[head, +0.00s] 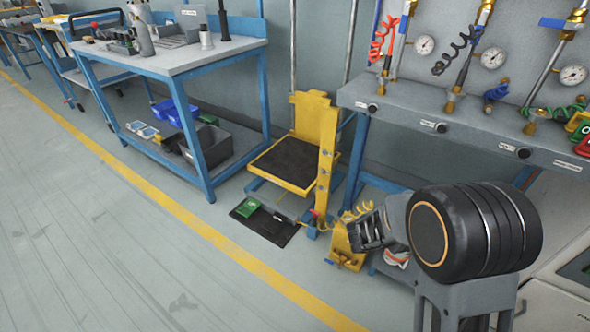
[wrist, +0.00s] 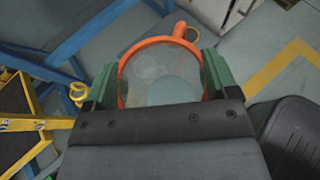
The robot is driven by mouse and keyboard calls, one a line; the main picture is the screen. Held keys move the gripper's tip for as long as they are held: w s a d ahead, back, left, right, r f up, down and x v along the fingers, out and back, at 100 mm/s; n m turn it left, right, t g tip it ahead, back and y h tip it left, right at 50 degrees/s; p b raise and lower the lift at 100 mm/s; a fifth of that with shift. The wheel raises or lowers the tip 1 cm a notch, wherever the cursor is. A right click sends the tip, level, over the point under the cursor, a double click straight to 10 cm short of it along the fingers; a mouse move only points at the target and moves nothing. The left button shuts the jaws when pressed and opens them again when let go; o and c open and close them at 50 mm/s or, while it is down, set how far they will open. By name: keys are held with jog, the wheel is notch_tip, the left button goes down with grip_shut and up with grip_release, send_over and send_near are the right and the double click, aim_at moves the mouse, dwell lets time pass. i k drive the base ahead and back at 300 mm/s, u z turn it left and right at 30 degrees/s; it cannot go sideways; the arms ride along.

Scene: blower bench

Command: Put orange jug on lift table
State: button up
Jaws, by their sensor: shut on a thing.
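The orange jug (wrist: 160,75) is clear-walled with an orange rim and an orange handle at its far side. In the wrist view it sits between the two green fingers of my gripper (wrist: 158,82), which is shut on it. In the head view my gripper (head: 370,232) is right of the lift table and nearer to me; I cannot clearly make out the jug there. The lift table (head: 290,163) has a yellow frame and a bare black platform. Part of its yellow frame shows at the left of the wrist view (wrist: 35,124).
A grey bench (head: 450,128) with gauges and hoses stands right of the lift table. A blue-legged workbench (head: 170,60) with bins on its lower shelf stands to the left. A dark mat (head: 270,232) with a green item lies before the lift table. Floor at lower left is clear.

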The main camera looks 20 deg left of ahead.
aim_at(293, 160)
jog(key=k, duration=0.9)
jog(key=u, duration=0.85)
jog(key=i, duration=0.75)
jog(key=u, duration=0.9)
jog(key=i, duration=0.95)
jog(key=z, duration=0.5)
jog(key=i, duration=0.9)
jog(key=z, duration=0.75)
